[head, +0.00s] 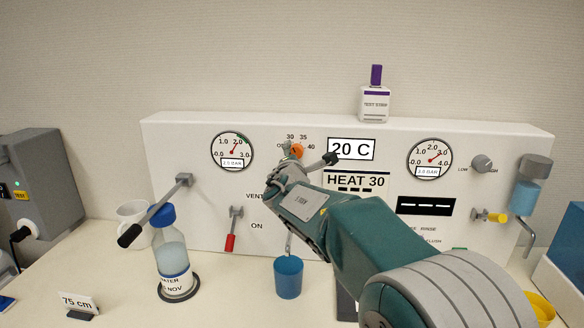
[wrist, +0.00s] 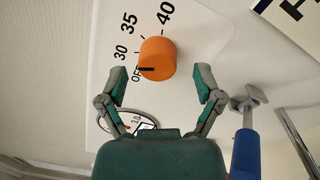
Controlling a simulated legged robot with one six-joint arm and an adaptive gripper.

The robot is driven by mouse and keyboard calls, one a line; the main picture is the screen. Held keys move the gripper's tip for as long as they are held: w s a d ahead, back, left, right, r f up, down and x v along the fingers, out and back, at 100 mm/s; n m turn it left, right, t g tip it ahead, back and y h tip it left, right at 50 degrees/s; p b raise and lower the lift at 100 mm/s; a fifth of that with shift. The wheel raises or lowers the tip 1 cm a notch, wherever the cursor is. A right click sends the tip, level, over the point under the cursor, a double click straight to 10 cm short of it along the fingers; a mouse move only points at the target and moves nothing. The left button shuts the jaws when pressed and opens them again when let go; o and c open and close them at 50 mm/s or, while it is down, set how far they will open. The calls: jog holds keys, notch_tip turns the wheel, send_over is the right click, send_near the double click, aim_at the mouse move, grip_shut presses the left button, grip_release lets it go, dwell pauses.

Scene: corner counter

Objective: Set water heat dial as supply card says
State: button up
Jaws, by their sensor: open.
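The orange heat dial (head: 297,150) is on the white panel, partly hidden by my gripper (head: 289,166) in the head view. In the wrist view the dial (wrist: 157,59) shows whole, with marks OFF, 30, 35 and 40. Its black pointer line is at OFF. A card reading HEAT 30 (head: 356,181) is on the panel below a display reading 20 C (head: 351,149). My gripper (wrist: 161,86) is open and empty in the wrist view. Its fingertips are apart, to either side of the dial's near edge; contact is not visible.
A dark-ended lever (head: 331,158) is close to my gripper's right. Two gauges (head: 232,151) (head: 430,160) flank the panel. A long-handled lever (head: 155,212), a blue-capped bottle (head: 172,262) and a blue cup (head: 288,277) stand at the left and front.

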jog(key=s, duration=1)
jog(key=shift+s+f, duration=0.2)
jog(key=shift+s, duration=0.05)
jog(key=shift+a, duration=0.1)
